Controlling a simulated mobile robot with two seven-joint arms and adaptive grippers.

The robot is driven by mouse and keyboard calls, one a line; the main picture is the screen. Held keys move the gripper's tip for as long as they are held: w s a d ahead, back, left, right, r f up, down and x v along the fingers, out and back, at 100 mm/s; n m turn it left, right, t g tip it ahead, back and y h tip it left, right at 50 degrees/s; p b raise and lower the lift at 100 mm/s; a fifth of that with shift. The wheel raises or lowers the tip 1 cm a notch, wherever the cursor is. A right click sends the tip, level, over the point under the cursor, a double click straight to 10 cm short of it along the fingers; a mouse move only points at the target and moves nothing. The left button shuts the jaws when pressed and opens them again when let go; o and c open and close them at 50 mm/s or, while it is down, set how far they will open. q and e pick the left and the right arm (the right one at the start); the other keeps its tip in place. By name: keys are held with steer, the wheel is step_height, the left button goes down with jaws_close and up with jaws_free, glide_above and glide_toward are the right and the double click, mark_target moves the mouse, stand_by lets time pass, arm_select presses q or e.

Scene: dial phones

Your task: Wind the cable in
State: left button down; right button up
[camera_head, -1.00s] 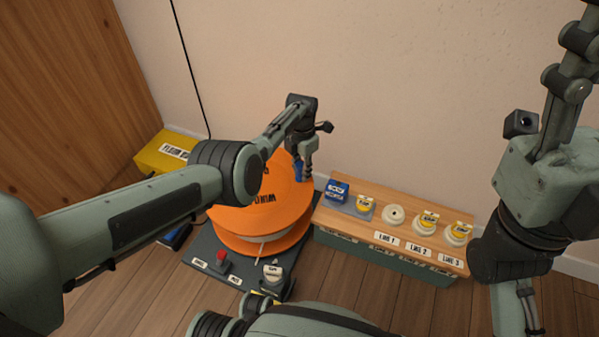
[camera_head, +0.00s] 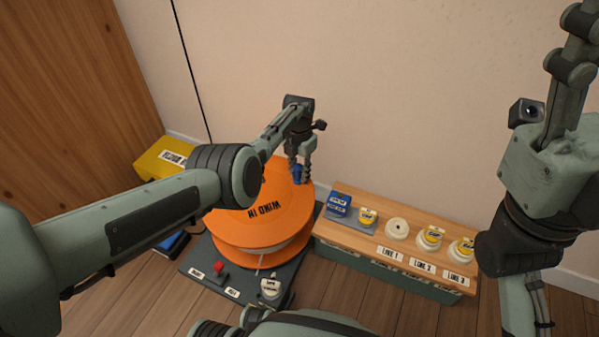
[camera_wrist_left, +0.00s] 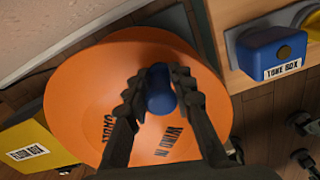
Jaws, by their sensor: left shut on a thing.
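The orange reel (camera_head: 285,205) lies flat on a dark base, with "WIND IN" printed on top. It also fills the middle of the left wrist view (camera_wrist_left: 85,95). A blue knob (camera_wrist_left: 159,90) stands on the reel's top near its far right rim in the head view. My left gripper (camera_head: 300,175) is shut on this knob, with a finger on either side. Something pale shows between the reel's two flanges (camera_head: 285,250); I cannot make out cable turns. A thin black cable (camera_head: 193,65) runs down the wall behind. My right arm is at the right; its gripper is out of view.
A wooden-topped bench (camera_head: 360,235) with a blue tone box (camera_head: 339,203) and several round line sockets stands right of the reel. A yellow box (camera_head: 158,160) is at the left. The base (camera_head: 205,255) carries a red switch (camera_head: 219,270). The wall is close behind.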

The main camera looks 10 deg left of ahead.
arm_select(q)
steer(key=c, duration=1.4)
jaws_free()
steer(key=shift+s+a, duration=0.2)
steer(key=shift+a, duration=0.35)
steer(key=shift+c, duration=0.2)
steer(key=shift+o, duration=0.2)
steer(key=shift+d, duration=0.1)
steer(key=shift+w+d, duration=0.1)
steer(key=shift+d, duration=0.05)
steer(key=shift+w+d+r, duration=0.1)
steer(key=shift+r, duration=0.45)
step_height(320, 180, up, 11)
steer(key=shift+f, duration=0.1)
steer(key=shift+c, duration=0.3)
